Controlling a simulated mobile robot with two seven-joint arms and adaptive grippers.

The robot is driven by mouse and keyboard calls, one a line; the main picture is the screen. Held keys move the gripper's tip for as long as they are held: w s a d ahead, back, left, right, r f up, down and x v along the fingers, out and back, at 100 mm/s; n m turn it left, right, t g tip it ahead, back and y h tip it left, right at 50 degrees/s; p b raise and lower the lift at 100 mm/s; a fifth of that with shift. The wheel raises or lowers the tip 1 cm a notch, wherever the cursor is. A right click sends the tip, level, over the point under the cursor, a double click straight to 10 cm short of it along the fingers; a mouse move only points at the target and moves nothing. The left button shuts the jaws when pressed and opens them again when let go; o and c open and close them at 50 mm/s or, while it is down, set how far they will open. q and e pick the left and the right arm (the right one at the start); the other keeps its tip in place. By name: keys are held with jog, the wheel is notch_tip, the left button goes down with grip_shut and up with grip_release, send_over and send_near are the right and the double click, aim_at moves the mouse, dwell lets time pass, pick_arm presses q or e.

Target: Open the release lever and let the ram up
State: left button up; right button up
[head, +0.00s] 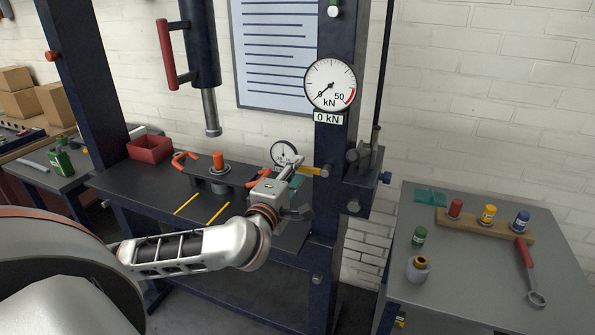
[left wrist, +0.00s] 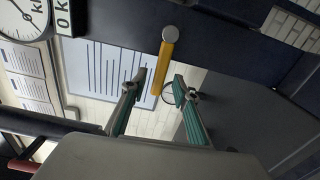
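The yellow release lever (head: 312,171) sticks out from the press's right post, near the gauge. In the left wrist view the lever (left wrist: 166,62) hangs from a round grey pivot, its free end between my fingertips in the picture. My left gripper (head: 296,173) is at the lever; its teal-padded fingers (left wrist: 160,84) are apart, one on each side. I cannot tell whether they touch it. The steel ram (head: 211,112) hangs below the dark cylinder, above and apart from the orange-topped part (head: 218,161) on the press bed. My right gripper is not in view.
The large dial (head: 330,85) and its plate read 0 kN. A smaller dial (head: 284,153) stands behind my left gripper. Orange clamps, a red bin (head: 150,148) and yellow strips are on the press bed (head: 150,193). A side table (head: 470,280) holds bottles and a wrench.

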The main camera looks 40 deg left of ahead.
pick_arm(q)
jog(key=shift+s, duration=0.35)
jog(key=shift+d, duration=0.1)
jog(key=v, duration=0.6)
dwell(0.4)
dwell(0.4)
